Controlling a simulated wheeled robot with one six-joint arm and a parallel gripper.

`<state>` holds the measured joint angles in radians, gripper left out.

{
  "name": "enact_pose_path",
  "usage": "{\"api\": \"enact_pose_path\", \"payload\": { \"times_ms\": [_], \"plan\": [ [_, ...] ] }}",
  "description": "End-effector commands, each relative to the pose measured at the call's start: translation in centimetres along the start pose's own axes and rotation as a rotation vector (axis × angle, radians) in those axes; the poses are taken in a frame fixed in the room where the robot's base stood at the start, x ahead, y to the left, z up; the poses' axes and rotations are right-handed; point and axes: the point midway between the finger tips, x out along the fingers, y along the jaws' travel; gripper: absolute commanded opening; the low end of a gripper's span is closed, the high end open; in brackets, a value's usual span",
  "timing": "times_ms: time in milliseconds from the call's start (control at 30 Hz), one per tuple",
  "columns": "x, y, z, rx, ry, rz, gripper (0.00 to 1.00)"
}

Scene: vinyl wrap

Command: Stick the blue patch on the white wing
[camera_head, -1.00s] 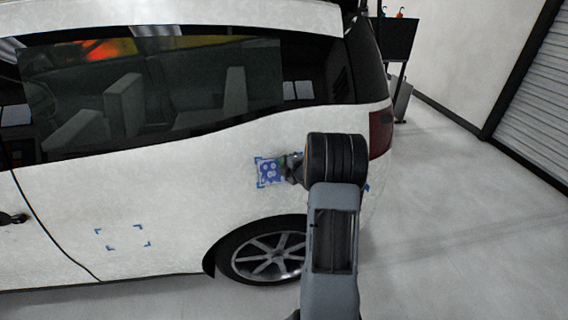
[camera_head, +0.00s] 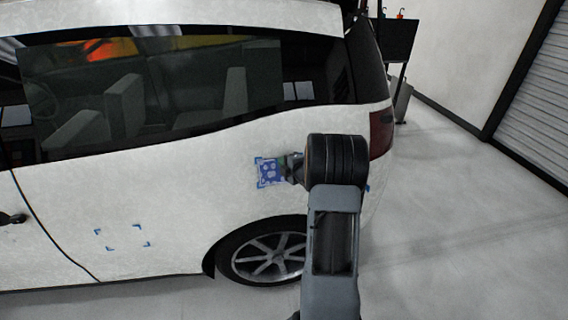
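The blue patch (camera_head: 269,171) is a small square with a pale print. It is at the white rear wing (camera_head: 215,185) of the car, above the rear wheel, within blue corner marks. My gripper (camera_head: 287,167) is at the right edge of the patch, mostly hidden by my dark round wrist. I cannot see its fingertips clearly, nor whether they grip the patch. The patch looks flat along the wing, but I cannot tell whether it touches it all over.
The rear wheel (camera_head: 265,255) is below the patch. A dark cart (camera_head: 397,40) stands behind the car. The floor at right is clear.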

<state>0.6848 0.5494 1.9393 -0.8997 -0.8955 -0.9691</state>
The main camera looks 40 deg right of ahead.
Motion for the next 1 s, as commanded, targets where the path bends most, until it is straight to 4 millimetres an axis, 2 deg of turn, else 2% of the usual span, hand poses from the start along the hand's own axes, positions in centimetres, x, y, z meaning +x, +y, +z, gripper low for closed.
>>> {"api": "enact_pose_path", "payload": {
  "times_ms": [933,1000],
  "plan": [
    [0.08,0.11,0.04,-0.001,-0.001,0.002,0.0],
    [0.08,0.1,0.05,-0.001,-0.001,0.002,0.11]
  ]
}}
